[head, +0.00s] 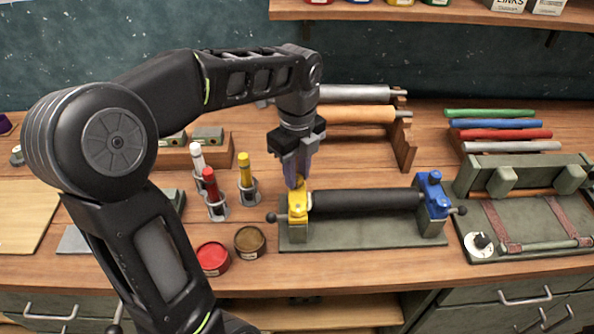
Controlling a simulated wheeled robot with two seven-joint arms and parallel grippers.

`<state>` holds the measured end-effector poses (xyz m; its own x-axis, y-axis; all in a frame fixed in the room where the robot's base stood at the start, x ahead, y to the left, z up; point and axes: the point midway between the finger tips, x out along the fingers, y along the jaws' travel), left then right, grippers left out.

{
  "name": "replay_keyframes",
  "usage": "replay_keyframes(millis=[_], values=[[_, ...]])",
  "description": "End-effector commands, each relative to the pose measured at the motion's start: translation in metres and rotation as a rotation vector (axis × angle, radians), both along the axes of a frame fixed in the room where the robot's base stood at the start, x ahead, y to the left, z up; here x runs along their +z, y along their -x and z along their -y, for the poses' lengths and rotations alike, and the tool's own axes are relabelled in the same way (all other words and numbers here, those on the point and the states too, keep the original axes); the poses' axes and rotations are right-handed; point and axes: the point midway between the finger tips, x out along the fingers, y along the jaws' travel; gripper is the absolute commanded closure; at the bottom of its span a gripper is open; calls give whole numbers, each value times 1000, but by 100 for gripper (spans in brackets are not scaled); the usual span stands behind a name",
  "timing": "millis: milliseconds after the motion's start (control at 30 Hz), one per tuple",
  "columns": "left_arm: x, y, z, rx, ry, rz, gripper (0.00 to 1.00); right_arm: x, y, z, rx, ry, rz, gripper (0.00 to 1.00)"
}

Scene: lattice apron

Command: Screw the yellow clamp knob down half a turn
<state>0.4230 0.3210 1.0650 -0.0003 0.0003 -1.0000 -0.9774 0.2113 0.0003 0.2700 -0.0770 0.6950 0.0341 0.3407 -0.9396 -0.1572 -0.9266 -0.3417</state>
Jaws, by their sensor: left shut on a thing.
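The yellow clamp knob (299,184) sits on top of the yellow clamp block (298,203) at the left end of a black roller (365,201). The roller lies level in a green-grey stand (360,233) on the wooden bench. A blue clamp (434,195) with its own knob holds the roller's right end. My left gripper (295,180) points down over the yellow clamp, with its fingers shut on the yellow knob and hiding part of it. My right gripper is not in view.
Red, white and yellow tubes in holders (216,205) and two round tins (213,258) stand left of the stand. A green press-like fixture (525,225) is at right. Behind are a roller rack (402,140) and coloured rods (500,134).

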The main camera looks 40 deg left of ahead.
Motion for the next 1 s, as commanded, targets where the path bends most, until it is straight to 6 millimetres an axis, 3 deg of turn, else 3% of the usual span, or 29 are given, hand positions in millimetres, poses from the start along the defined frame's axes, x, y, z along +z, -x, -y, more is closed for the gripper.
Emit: replay_keyframes(millis=[533,567,800,1000], values=[[1,-1,0,-35,-1,3,100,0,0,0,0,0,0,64],[1,-1,0,-35,-1,3,73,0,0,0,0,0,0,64],[0,0,0,-35,-1,1,53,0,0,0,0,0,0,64],[0,0,0,-35,0,1,53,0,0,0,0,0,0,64]])
